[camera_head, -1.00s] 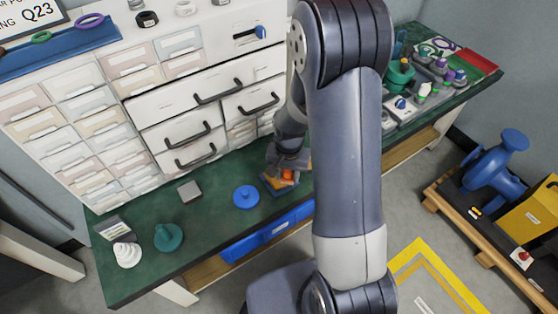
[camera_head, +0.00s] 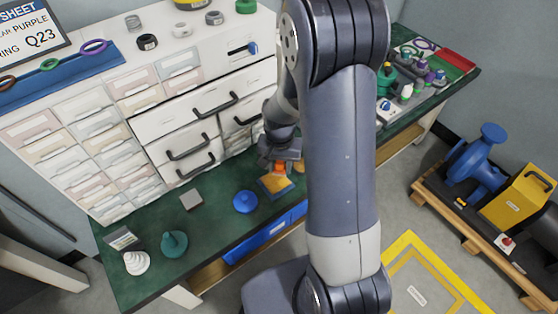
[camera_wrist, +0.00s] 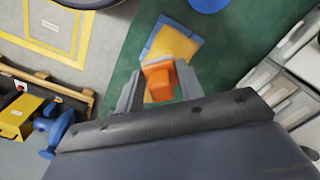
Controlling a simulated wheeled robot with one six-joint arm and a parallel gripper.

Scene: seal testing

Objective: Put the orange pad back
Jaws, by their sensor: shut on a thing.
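My gripper (camera_wrist: 158,88) is shut on an orange block (camera_wrist: 158,78), which I take to be the orange pad; the block also shows in the head view (camera_head: 279,168). The block sits between the two grey fingers. Just beyond it in the wrist view is a blue-edged, flat square piece (camera_wrist: 174,42) with a yellow-orange top, on the green bench. The block overlaps its near edge in that view. In the head view the square piece (camera_head: 276,186) lies just below the block, which appears above it; any remaining contact is hard to judge.
The green bench (camera_head: 222,226) carries a blue round knobbed piece (camera_head: 245,202), a grey block (camera_head: 191,201), a teal knobbed piece (camera_head: 173,244) and a white ribbed piece (camera_head: 136,262) to the left. White drawers (camera_head: 185,145) stand behind. My arm hides part of the bench.

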